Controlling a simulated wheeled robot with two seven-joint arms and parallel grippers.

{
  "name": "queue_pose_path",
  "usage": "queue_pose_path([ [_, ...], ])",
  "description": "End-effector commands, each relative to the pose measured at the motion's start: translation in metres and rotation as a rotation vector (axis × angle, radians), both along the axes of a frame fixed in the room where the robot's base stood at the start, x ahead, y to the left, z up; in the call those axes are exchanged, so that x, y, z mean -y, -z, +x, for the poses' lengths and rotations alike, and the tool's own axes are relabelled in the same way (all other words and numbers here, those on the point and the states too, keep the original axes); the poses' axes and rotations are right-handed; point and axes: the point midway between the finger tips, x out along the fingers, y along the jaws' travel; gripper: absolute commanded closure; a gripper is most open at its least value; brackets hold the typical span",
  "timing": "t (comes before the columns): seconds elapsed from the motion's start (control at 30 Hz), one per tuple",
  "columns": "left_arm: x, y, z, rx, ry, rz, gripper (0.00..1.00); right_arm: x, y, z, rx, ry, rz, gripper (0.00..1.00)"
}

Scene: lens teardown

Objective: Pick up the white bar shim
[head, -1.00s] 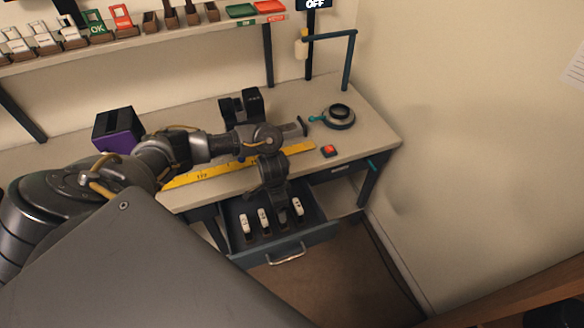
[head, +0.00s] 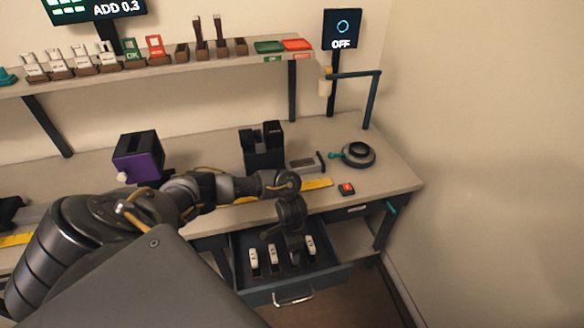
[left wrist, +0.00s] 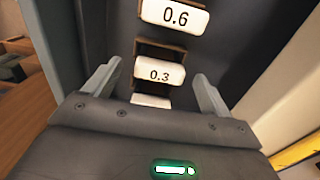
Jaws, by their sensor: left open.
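White bar shims stand in slots in the open drawer (head: 262,292). In the head view I see a left one (head: 254,259), a middle one (head: 272,254) and a right one (head: 310,247). My left gripper (head: 295,256) points down over the drawer, between the middle and right ones, and hides what is under it. In the left wrist view its jaws (left wrist: 158,76) are open and empty, either side of a white shim marked 0.3 (left wrist: 160,74). A shim marked 0.6 (left wrist: 175,17) lies beyond. Another white shim (left wrist: 150,101) is partly hidden by the gripper body.
The drawer front with its handle (head: 293,299) is pulled out under the bench (head: 400,178). On the bench are a purple box (head: 140,160), a black holder (head: 262,150), a ring-shaped part (head: 358,154) and a red button (head: 346,189). A yellow ruler (head: 318,184) runs along the front.

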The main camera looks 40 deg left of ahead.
Motion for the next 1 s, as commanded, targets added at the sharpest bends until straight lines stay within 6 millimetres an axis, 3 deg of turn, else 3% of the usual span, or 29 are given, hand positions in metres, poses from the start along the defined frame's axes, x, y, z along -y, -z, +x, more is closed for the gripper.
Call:
queue_pose_path([
  [0.23,0.001,0.037,0.001,-0.002,0.0,0.0,0.16,0.0,0.005,-0.007,-0.009,0.0,-0.001,0.64],
  [0.57,0.001,0.044,0.002,0.0,0.001,0.0,0.16,0.0,0.005,-0.009,-0.012,0.0,-0.001,0.64],
  [0.93,0.001,0.043,0.002,0.0,0.001,0.0,0.64,0.0,0.005,-0.009,-0.013,0.0,-0.001,0.64],
  [1.0,0.001,0.043,0.002,0.0,0.001,0.0,0.65,0.0,0.005,-0.009,-0.013,0.0,-0.001,0.64],
])
